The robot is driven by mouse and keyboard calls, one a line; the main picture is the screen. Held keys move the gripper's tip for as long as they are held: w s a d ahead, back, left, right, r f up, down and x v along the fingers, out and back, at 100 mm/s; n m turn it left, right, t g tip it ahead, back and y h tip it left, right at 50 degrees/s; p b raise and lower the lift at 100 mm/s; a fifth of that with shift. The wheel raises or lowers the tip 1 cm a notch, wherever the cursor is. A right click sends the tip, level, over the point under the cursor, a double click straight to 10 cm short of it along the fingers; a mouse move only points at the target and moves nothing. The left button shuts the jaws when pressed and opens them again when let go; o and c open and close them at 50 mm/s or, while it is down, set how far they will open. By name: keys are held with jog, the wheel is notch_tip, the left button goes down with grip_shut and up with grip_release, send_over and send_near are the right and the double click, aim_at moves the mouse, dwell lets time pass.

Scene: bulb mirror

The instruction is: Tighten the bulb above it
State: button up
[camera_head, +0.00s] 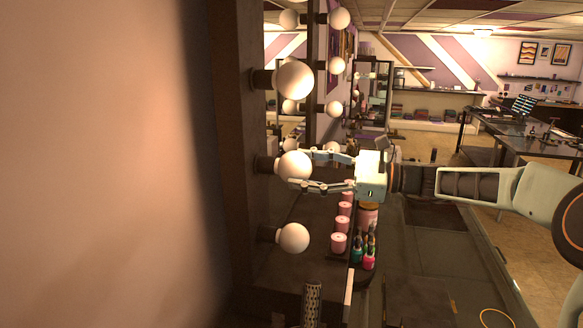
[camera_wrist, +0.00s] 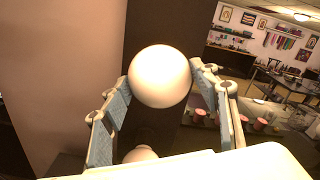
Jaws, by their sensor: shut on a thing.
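A round white bulb (camera_head: 294,166) sits in a dark socket on the mirror's dark frame (camera_head: 233,150), the middle one of the near column. My gripper (camera_head: 306,170) reaches in from the right with its fingers shut on this bulb. In the wrist view the held bulb (camera_wrist: 160,76) is between the two blue-grey finger pads. One bulb (camera_head: 294,81) is above it and another bulb (camera_head: 293,237) is below it, both in sockets on the frame. The lower bulb also shows partly in the wrist view (camera_wrist: 140,154), cut off by my gripper body.
Pink jars (camera_head: 339,243) and small bottles (camera_head: 369,260) stand on the dark counter below my gripper. A dark perforated cylinder (camera_head: 312,303) stands at the near edge. The mirror reflects bulbs and the room. A table (camera_head: 520,140) stands far right.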

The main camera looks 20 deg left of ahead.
jog(key=shift+r+p, duration=0.2)
jog(key=shift+p, duration=0.15)
jog(key=shift+m+p, duration=0.45)
jog(key=shift+m, duration=0.15)
jog(key=m, duration=0.3)
jog(key=shift+f+m, duration=0.1)
jog(key=shift+m, duration=0.3)
jog(key=m, duration=0.5)
jog(key=o, duration=1.1)
